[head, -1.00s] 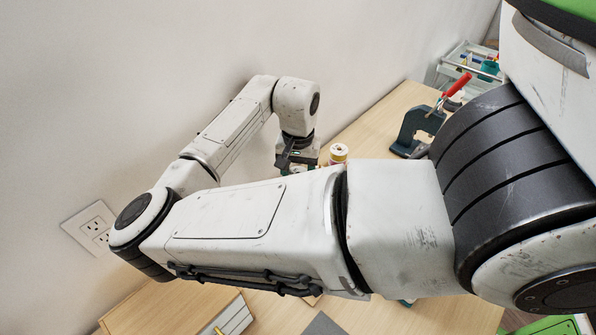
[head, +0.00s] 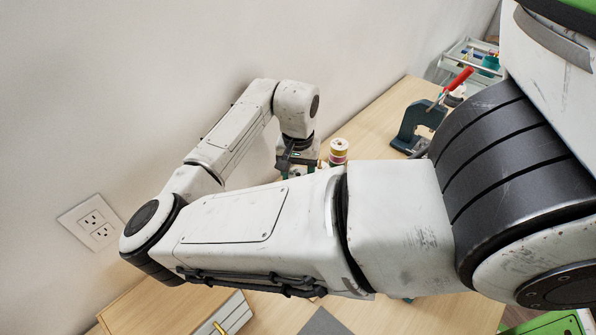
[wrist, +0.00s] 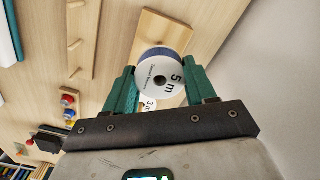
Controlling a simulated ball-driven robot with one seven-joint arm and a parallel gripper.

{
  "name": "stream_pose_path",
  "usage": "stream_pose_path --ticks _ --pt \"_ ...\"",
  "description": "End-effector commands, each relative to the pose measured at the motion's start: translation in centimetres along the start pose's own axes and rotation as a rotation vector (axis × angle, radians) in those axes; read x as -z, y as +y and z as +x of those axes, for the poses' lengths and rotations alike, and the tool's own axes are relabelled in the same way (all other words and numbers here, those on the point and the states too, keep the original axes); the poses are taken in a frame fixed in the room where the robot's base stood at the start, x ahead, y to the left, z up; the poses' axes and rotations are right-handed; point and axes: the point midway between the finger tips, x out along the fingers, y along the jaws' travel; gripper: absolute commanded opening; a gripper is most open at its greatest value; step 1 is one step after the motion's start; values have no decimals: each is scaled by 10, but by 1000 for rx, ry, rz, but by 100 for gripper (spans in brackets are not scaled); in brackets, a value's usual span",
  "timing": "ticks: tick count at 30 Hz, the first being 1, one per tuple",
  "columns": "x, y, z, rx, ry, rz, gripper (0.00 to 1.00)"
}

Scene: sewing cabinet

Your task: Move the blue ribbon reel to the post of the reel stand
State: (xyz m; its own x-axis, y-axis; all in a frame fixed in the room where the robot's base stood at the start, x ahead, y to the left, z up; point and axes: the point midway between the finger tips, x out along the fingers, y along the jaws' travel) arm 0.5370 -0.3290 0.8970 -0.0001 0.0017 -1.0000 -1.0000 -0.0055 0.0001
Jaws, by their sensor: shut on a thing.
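The blue ribbon reel (wrist: 163,77) shows in the wrist view, its white "5 m" face toward the camera and its blue rim at the top. My gripper (wrist: 163,84) is shut on it, with one green finger on each side. Behind the reel is a pale wooden board (wrist: 167,32), perhaps the base of the reel stand; no post on it can be made out. In the head view my gripper (head: 297,161) is at the table's wall side, partly behind my forearm, and the held reel cannot be made out there.
A dark press with a red handle (head: 420,122) stands farther right. In the wrist view, a pegged wooden rack (wrist: 76,25) is at left, and a "3 m" reel (wrist: 148,104) shows below the held one.

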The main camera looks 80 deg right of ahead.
Motion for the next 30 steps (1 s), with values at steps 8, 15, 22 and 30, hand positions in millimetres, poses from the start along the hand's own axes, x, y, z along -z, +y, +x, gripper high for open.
stream_pose_path --ticks 8,15,22,30 --pt "0 0 6 0 0 0 26" --pt "0 0 5 0 0 0 59" --pt "0 0 5 0 0 0 81" --pt "0 0 5 0 0 0 85"
